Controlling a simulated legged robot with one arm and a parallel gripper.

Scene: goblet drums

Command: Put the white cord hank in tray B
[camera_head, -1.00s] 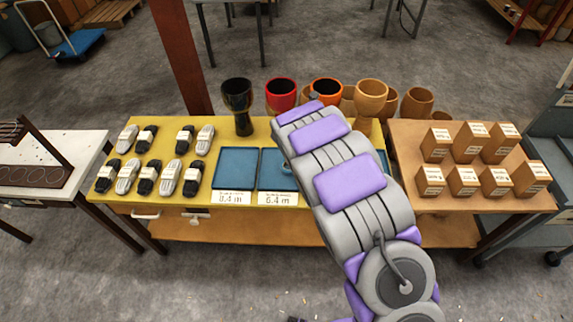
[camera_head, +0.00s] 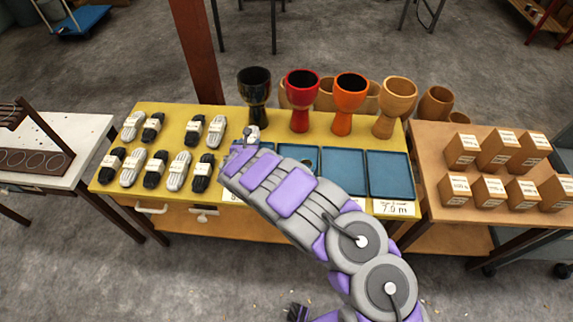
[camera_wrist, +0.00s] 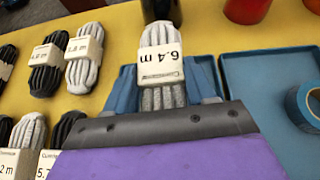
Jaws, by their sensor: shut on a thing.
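My gripper (camera_wrist: 165,115) is shut on a white cord hank (camera_wrist: 160,45) with a paper band reading 6.4 m. In the head view the held hank (camera_head: 252,133) shows just past my gripper (camera_head: 243,146), over the left end of the tray row. The leftmost blue tray (camera_wrist: 122,92) lies beneath the hank in the wrist view. The second blue tray (camera_wrist: 245,75) is to its right and holds a blue tape roll (camera_wrist: 308,105). Two more blue trays (camera_head: 343,173) (camera_head: 388,174) are further right and look empty. I cannot read any tray letter; my arm covers several front labels.
Black and white banded hanks (camera_head: 178,172) lie in two rows on the yellow table (camera_head: 225,112), left of the trays. Goblet drums (camera_head: 350,95) stand along its back edge. Labelled cardboard boxes (camera_head: 495,152) stand on the right table.

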